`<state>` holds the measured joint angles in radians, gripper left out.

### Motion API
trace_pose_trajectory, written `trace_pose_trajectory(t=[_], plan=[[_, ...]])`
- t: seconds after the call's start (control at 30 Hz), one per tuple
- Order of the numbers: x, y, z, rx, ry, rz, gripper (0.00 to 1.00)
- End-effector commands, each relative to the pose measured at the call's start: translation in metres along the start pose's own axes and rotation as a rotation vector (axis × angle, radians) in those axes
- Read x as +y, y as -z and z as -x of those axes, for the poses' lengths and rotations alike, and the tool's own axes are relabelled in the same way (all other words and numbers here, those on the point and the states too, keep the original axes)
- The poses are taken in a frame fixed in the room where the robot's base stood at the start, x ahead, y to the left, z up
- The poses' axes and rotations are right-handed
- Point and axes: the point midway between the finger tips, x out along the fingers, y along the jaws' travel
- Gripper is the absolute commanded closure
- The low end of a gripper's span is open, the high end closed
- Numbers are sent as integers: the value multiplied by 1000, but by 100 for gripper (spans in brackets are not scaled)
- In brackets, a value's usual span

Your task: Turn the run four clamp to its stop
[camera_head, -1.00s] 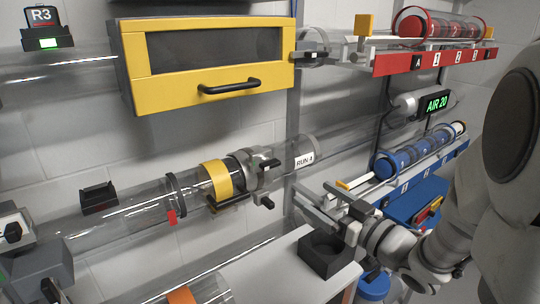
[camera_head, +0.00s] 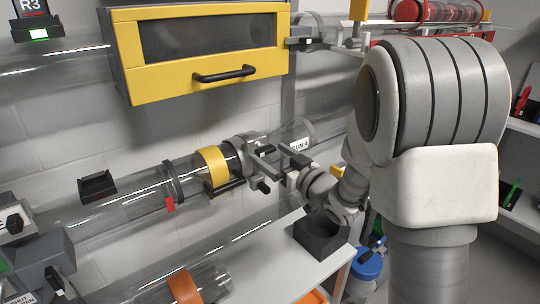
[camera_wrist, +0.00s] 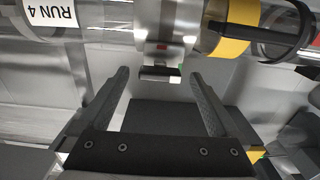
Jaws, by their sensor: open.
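The run four clamp (camera_head: 243,152) is a grey collar around the clear tube, between a yellow band (camera_head: 215,166) and the RUN 4 label (camera_head: 299,144). My gripper (camera_head: 272,166) is open in front of it and partly hides it. In the wrist view the clamp (camera_wrist: 163,38) is at top centre, with a dark handle (camera_wrist: 160,77) pointing toward me. The two fingers of my gripper (camera_wrist: 158,80) stand either side of the handle in the picture, with gaps on both sides. I cannot tell how deep the handle is between them.
A yellow-framed cabinet (camera_head: 197,50) with a black handle hangs above. A black square holder (camera_head: 321,236) stands on the white bench (camera_head: 265,265) below my gripper. A red tab (camera_head: 169,204) hangs from a ring on the tube to the left.

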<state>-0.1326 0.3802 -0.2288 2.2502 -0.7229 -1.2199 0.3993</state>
Motion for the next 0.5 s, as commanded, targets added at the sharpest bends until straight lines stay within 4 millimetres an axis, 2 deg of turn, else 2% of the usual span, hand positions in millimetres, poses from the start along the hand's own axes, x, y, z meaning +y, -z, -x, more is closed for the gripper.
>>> trace_pose_trajectory(t=[0.13,0.4,0.43,0.5], plan=[[0,0,-9,1,0,-1,3],[0,0,-11,1,-1,-1,3],[0,0,-10,1,-1,-1,4],[0,0,-10,1,-1,-1,17]])
